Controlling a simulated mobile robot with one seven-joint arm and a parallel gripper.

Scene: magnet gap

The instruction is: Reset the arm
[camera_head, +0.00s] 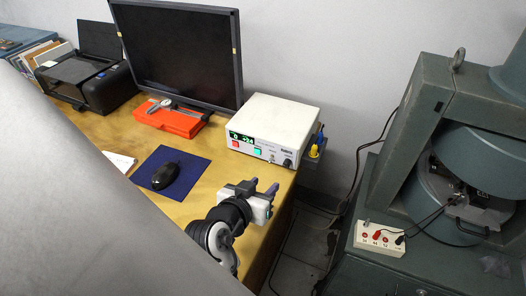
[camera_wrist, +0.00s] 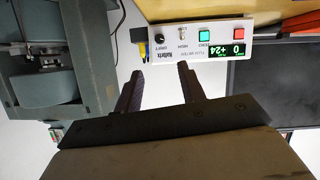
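My arm reaches from the lower left of the head view, and my gripper (camera_head: 261,187) is above the front right part of the wooden desk. Its two dark fingers stand apart with nothing between them. In the wrist view my gripper (camera_wrist: 160,71) is also open and empty, its fingers pointing towards the white meter (camera_wrist: 190,40), which appears upside down there. In the head view the white meter (camera_head: 272,125) sits on the desk beyond the gripper, with a lit green display. The gripper is apart from it.
A yellow-handled item (camera_head: 314,151) sits in a holder beside the meter. A large grey magnet (camera_head: 462,190) stands right, with a socket box (camera_head: 379,239) and cables. A monitor (camera_head: 180,50), orange case (camera_head: 168,119), mouse (camera_head: 165,175) on a blue mat (camera_head: 192,182) and printer (camera_head: 86,78) occupy the desk.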

